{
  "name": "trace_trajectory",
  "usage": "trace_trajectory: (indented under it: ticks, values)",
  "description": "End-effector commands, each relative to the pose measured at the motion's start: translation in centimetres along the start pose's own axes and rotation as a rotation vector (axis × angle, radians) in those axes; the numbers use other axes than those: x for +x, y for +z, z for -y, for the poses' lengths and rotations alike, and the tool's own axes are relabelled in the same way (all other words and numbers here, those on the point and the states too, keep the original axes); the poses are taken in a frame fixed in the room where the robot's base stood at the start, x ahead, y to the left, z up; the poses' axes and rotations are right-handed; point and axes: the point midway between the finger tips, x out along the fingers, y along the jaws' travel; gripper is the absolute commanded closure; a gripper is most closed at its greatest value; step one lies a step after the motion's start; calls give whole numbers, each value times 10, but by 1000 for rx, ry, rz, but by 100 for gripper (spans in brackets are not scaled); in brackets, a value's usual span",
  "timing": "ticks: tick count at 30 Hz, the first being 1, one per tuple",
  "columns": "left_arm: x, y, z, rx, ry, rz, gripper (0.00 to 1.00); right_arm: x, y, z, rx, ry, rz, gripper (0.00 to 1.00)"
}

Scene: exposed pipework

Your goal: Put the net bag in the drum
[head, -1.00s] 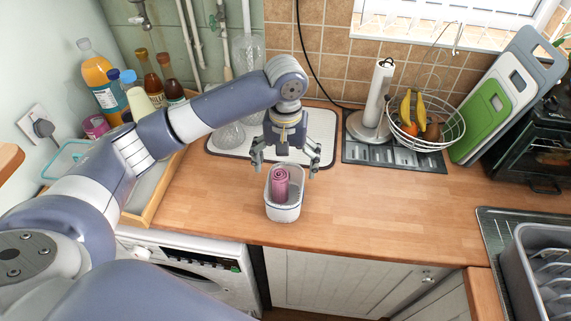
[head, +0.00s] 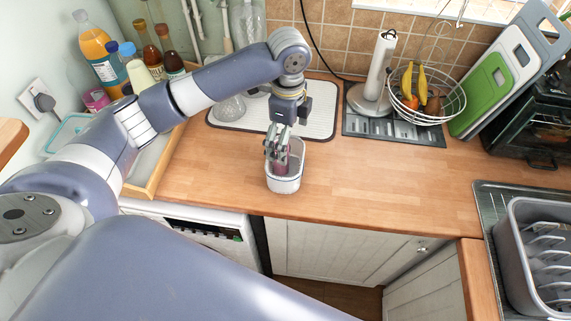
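A pink rolled thing (head: 296,155), possibly the net bag, stands in a small grey-white tub (head: 285,184) near the counter's front edge. My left gripper (head: 277,158) is pointed down over the tub, its fingers at the left of the pink roll and partly covering it. The fingers show nearly edge-on, so I cannot tell whether they grip it. The washing machine (head: 205,229) is under the counter at lower left, mostly behind my arm. Its drum is hidden. My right gripper is not in view.
Bottles (head: 98,52) stand in a wooden tray at the left. A draining mat (head: 318,119) with glassware, a paper towel holder (head: 377,75) and a fruit basket (head: 428,95) are at the back. A dish rack (head: 540,255) is at lower right. The counter right of the tub is clear.

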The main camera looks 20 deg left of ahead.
Motion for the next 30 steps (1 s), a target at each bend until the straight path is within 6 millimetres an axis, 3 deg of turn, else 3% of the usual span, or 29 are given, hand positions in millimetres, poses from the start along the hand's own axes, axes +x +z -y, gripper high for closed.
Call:
trace_trajectory:
  ticks: [9, 15, 23, 30]
  values:
    - [3, -2, -1, 754, -1, -1, 2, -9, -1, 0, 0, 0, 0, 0]
    - [6, -3, -2, 1135, 0, 0, 2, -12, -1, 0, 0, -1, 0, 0]
    - [13, -3, -2, 1319, 1, -1, 2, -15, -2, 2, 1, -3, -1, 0]
    - [49, -3, -3, 1321, 2, -2, 2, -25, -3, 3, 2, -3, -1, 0]
